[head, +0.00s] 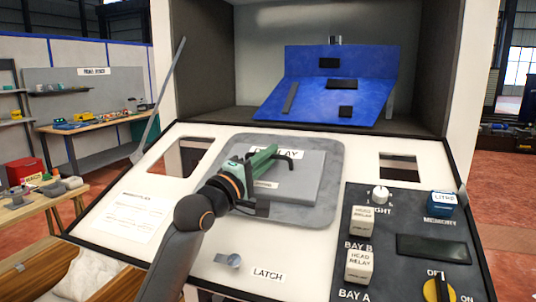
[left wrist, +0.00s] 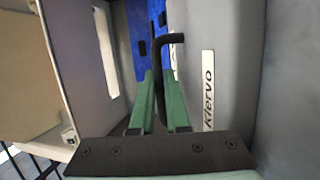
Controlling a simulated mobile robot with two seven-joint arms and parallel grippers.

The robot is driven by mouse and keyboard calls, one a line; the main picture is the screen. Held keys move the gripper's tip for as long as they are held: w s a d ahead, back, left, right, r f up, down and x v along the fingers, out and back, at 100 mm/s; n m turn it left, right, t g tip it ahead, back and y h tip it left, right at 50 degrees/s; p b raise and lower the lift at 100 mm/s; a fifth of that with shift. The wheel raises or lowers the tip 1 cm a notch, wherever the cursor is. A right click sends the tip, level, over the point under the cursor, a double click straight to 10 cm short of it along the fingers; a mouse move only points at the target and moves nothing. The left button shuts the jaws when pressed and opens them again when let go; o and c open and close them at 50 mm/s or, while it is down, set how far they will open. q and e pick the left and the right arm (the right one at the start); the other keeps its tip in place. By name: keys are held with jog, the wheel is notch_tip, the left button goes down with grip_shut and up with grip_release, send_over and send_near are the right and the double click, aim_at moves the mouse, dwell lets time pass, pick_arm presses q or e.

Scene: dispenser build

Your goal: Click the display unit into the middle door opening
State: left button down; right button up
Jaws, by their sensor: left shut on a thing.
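The display unit (head: 308,178) is a grey block with a black bent handle (head: 291,154), over the middle of the white sloping door (head: 225,145). A grey rounded plate (head: 334,160) surrounds it in the picture. A label ending in "LAY" is partly hidden by my gripper. My left gripper (head: 266,158) has green fingers shut on the handle, which also shows in the left wrist view (left wrist: 172,39) near a "Klervo" label. The middle opening itself is hidden, and I cannot tell whether the unit is seated. My right gripper is not in view.
Dark openings lie left (head: 180,158) and right (head: 398,168) of the unit. A blue board (head: 370,70) stands in the cabinet behind.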

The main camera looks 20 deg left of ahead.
pick_arm(q)
jog(key=shift+s+r+p, duration=0.1)
jog(key=shift+r+p, duration=0.15)
jog(key=shift+p, duration=0.95)
dwell(2.0)
jog(key=shift+f, duration=0.55)
dwell(1.0)
jog(key=c, duration=0.9)
grip_release()
jog(key=shift+w, duration=0.2)
jog(key=shift+o, duration=0.3)
jog(key=shift+f, duration=0.1)
